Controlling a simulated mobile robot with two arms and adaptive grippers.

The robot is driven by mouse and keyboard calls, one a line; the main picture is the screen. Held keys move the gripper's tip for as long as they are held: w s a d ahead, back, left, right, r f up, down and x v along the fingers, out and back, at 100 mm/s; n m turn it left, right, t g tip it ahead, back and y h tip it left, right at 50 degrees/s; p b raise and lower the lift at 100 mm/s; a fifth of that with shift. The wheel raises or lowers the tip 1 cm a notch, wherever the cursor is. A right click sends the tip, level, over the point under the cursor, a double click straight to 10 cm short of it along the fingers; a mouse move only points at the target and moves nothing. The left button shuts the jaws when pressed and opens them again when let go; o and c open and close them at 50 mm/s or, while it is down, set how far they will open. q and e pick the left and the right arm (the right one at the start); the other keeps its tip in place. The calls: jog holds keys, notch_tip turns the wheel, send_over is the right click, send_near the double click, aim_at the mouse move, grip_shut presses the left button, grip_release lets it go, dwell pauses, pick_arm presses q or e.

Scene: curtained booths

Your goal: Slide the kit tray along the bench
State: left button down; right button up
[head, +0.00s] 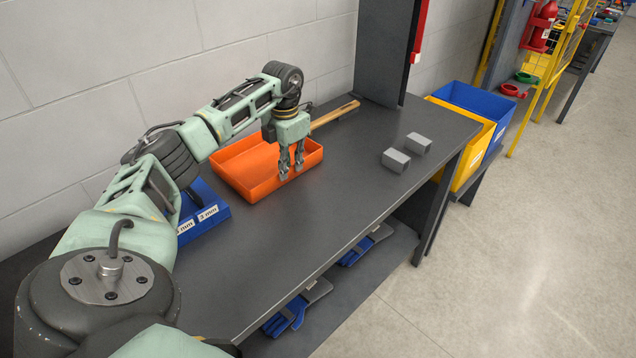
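The kit tray is a shallow orange open tray (232,165) on the dark grey bench (330,215), near the wall side. Its inside looks empty where I can see it. My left gripper (291,174) points down at the tray's near right side. Its two fingers stand apart with a gap between them, and the fingertips overlap the tray's near wall in the picture. I cannot tell whether they touch it. The gripper and forearm hide part of the tray's inside and back. My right gripper is not in view.
A wooden-handled tool (334,115) lies behind the tray. Two grey blocks (396,160) sit farther right on the bench. A dark upright panel (385,50) rises at the back. Bare bench lies between tray and blocks.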

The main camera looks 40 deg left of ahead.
pick_arm(q)
jog(key=c, duration=1.9)
grip_release()
jog(key=shift+o, duration=0.2)
notch_tip(320, 180, up, 12)
